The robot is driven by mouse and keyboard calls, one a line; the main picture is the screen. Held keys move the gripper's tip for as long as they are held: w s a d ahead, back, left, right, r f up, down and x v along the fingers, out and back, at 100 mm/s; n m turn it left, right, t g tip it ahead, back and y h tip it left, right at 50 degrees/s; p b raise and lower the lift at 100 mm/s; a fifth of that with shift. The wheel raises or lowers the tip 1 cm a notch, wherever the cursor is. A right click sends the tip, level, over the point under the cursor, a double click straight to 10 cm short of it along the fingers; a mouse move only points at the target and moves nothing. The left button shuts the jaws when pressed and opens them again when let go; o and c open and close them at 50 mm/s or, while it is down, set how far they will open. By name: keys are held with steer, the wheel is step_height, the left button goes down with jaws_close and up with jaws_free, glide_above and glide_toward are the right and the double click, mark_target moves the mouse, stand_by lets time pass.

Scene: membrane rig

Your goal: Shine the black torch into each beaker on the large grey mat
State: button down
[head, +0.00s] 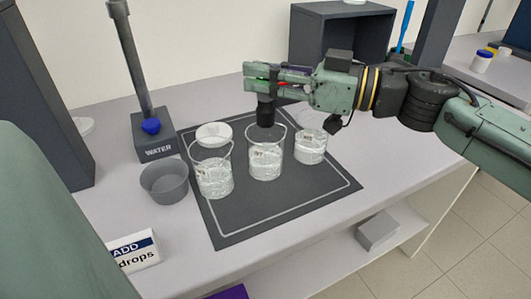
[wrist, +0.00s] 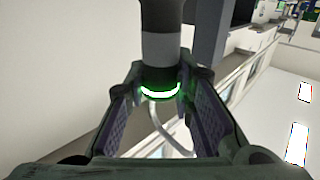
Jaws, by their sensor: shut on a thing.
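My gripper (head: 262,80) is shut on the black torch (head: 265,113) and holds it upright, its dark end down, above or just behind the middle beaker (head: 266,162). The torch also shows between my fingers in the wrist view (wrist: 160,50), with a bright ring and green glow beside it. The left beaker (head: 214,178) and the right beaker (head: 311,147) stand on either side. All three are clear, hold a clear content, and stand on the large grey mat (head: 290,205). I cannot tell whether the torch tip is inside the middle beaker's rim.
A white round dish (head: 214,135) lies behind the left beaker. A grey bowl (head: 164,182) and the WATER stand (head: 154,143) are left of the mat. A sign reading "ADD drops" (head: 133,250) is at front left. A dark open box (head: 342,40) stands behind. The mat's front is clear.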

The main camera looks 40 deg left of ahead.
steer(key=shift+r, duration=0.15)
stand_by(0.4)
step_height(320, 180, up, 3)
steer(key=p, duration=0.3)
